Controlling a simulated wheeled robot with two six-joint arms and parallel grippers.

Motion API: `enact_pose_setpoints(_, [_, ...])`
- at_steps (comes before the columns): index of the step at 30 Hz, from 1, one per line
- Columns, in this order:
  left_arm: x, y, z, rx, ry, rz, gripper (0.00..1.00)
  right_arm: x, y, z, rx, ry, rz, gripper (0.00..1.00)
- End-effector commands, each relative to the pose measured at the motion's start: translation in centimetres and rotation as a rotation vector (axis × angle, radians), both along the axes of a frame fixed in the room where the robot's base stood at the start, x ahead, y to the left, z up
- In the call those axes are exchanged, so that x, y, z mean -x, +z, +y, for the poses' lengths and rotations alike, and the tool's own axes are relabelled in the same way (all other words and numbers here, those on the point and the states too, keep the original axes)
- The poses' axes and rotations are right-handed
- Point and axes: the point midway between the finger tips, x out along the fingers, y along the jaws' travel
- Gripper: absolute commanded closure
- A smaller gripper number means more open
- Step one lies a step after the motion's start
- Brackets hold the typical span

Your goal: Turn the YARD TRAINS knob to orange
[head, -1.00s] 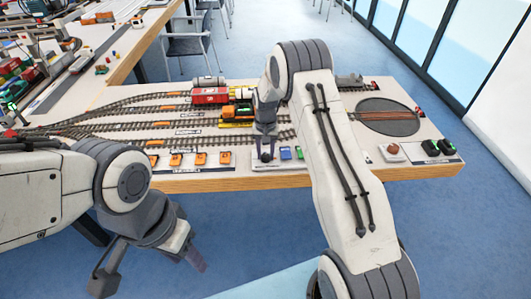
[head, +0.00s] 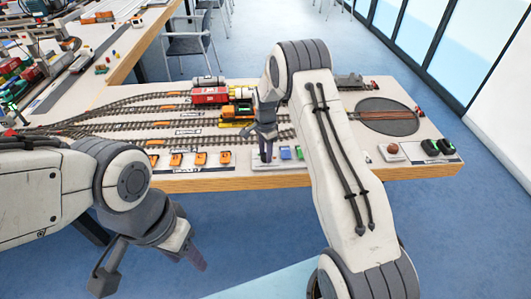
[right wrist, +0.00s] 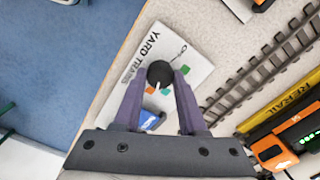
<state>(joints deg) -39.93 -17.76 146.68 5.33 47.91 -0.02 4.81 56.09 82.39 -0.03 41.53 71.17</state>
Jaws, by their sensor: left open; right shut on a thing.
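The YARD TRAINS knob (right wrist: 160,74) is black and round with a white pointer line. It stands on a white panel (right wrist: 190,58) lettered YARD TRAINS, with small orange and green marks around the knob. The pointer faces the lower side of the picture, near these marks; I cannot tell exactly which one it meets. My right gripper (right wrist: 160,80) is shut on the knob, one finger on each side. In the head view my right gripper (head: 266,150) hides the knob at the table's front edge. My left gripper (head: 150,270) is open and empty, low in front of the table.
A blue switch (right wrist: 151,120) sits close beside the right fingers. Several orange switches (head: 199,158) lie to the left on the front edge. Tracks (head: 150,125), a red wagon (head: 210,96) and a turntable (head: 385,117) lie behind. A red-brown button (head: 392,149) is further right.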

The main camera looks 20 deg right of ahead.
Motion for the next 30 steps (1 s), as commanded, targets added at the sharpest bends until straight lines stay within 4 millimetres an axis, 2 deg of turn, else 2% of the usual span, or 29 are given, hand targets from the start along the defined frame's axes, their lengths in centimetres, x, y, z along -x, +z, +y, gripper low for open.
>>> enact_pose_setpoints(10, [0.01,0.05,0.00,0.000,0.000,0.000,0.50,0.02,0.03,0.15,-0.002,-0.148,0.001,1.00])
enact_pose_setpoints(27, [0.00,0.05,0.00,0.000,0.000,0.000,0.50,0.00,0.03,0.17,-0.002,-0.177,0.000,1.00])
enact_pose_setpoints(28, [0.00,0.05,0.00,0.000,0.000,0.000,0.50,0.00,0.03,0.17,-0.002,-0.176,0.000,0.52])
enact_pose_setpoints(30, [0.00,0.05,0.00,0.000,0.000,0.000,0.50,0.00,0.03,0.16,-0.002,-0.176,0.000,0.29])
